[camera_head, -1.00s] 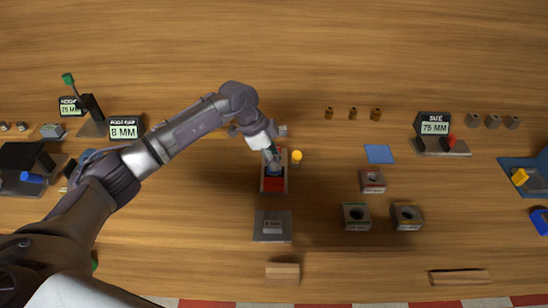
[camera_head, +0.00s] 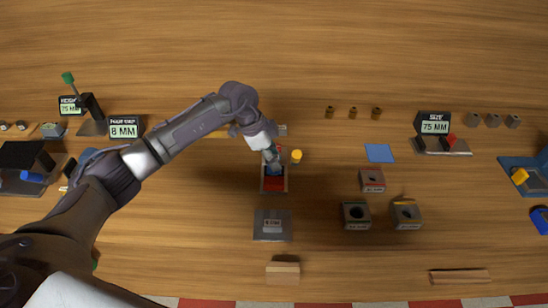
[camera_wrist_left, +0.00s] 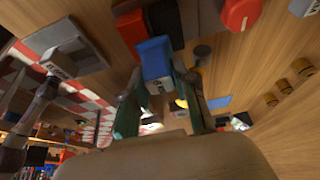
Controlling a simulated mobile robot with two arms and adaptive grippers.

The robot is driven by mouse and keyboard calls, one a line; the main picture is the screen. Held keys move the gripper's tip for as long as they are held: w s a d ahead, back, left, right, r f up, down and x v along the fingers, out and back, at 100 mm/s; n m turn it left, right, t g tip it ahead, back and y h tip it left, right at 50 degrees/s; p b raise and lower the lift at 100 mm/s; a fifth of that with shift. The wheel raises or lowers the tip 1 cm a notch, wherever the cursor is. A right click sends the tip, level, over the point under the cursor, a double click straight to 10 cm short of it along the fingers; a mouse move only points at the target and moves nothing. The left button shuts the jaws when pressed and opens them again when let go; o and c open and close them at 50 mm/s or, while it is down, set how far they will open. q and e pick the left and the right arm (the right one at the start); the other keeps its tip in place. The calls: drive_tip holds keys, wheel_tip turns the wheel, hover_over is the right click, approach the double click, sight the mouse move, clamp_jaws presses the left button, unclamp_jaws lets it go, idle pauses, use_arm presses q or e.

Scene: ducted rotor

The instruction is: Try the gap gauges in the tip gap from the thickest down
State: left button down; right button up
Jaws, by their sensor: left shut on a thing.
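My left gripper (camera_head: 270,157) is shut on a blue block (camera_wrist_left: 154,60), which shows between the two dark green fingers in the left wrist view. A red block (camera_wrist_left: 130,26) also shows beside a dark slot in the wrist view. The gripper hides part of the tray, so I cannot tell whether the blue block is clear of it. I cannot pick out the rotor's tip gap. My right gripper is not in view.
A yellow-topped peg (camera_head: 297,156) stands close right of the tray. A grey plate (camera_head: 272,237) lies in front of it. Labelled blocks with holes (camera_head: 356,216) stand to the right, near a blue square (camera_head: 379,153).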

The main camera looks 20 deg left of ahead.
use_arm(q)
drive_tip(key=shift+s+r+p, duration=0.1)
drive_tip(key=shift+r+p, duration=0.15)
drive_tip(key=shift+p, duration=0.25)
drive_tip(key=shift+f, duration=0.25)
idle(0.9)
drive_tip(key=shift+r+p, duration=3.15)
drive_tip(key=shift+r, duration=0.4)
